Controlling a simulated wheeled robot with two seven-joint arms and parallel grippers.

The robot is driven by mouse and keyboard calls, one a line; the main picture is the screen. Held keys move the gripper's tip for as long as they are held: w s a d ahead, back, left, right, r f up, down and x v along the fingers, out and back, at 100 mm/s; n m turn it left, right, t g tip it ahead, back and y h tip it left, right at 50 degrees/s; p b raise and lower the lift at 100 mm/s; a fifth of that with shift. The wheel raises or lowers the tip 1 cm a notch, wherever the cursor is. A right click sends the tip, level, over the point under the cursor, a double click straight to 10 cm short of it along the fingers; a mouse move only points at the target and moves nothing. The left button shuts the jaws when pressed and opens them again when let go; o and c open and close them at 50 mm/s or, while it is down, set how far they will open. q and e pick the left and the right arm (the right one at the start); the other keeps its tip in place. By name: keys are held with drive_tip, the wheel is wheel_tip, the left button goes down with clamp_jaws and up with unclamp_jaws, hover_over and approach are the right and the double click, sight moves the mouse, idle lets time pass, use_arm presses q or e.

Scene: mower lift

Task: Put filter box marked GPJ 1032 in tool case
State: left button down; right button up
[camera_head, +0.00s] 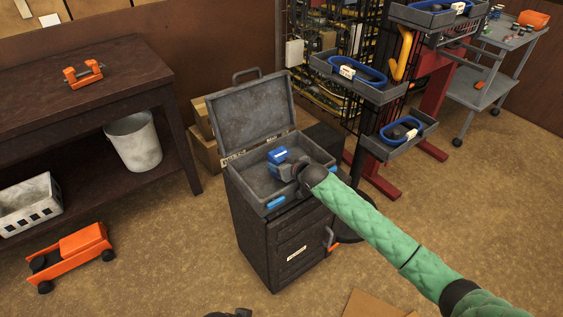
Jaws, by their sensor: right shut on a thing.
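The grey tool case (238,173) stands open on a dark cabinet, its lid (252,112) tilted up at the back. My right gripper (287,163) reaches in from the lower right and is shut on a small blue filter box (277,154) with a white patch.
The dark cabinet (262,232) has drawers and a handle. To its right, a rack holds grey trays (362,92) with blue-rimmed items. At left are a workbench (95,75) with an orange clamp, a bucket (134,142) and an orange cart (72,252). The floor in front is mostly clear.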

drive_tip(key=shift+s+f, duration=0.1)
drive_tip(key=shift+f, duration=0.2)
drive_tip(key=o, duration=1.2)
drive_tip(key=shift+f, duration=0.15)
drive_tip(key=shift+c, duration=0.2)
drive_tip(key=shift+s+f, duration=0.1)
use_arm(q)
drive_tip(key=shift+f, duration=0.1)
use_arm(e)
drive_tip(key=shift+r, duration=0.4)
drive_tip(key=v, duration=0.7)
drive_tip(key=r+b+v, duration=0.1)
drive_tip(key=v, duration=0.3)
drive_tip(key=shift+d+r, duration=0.1)
drive_tip(key=shift+d, duration=0.05)
use_arm(q)
drive_tip(key=x, duration=0.3)
drive_tip(key=shift+s+a+f, duration=0.1)
drive_tip(key=shift+s+f, duration=0.05)
drive_tip(key=shift+f, duration=0.1)
use_arm(e)
drive_tip(key=shift+s+d+r, duration=0.1)
drive_tip(key=shift+s, duration=0.1)
use_arm(q)
drive_tip(key=shift+r, duration=0.15)
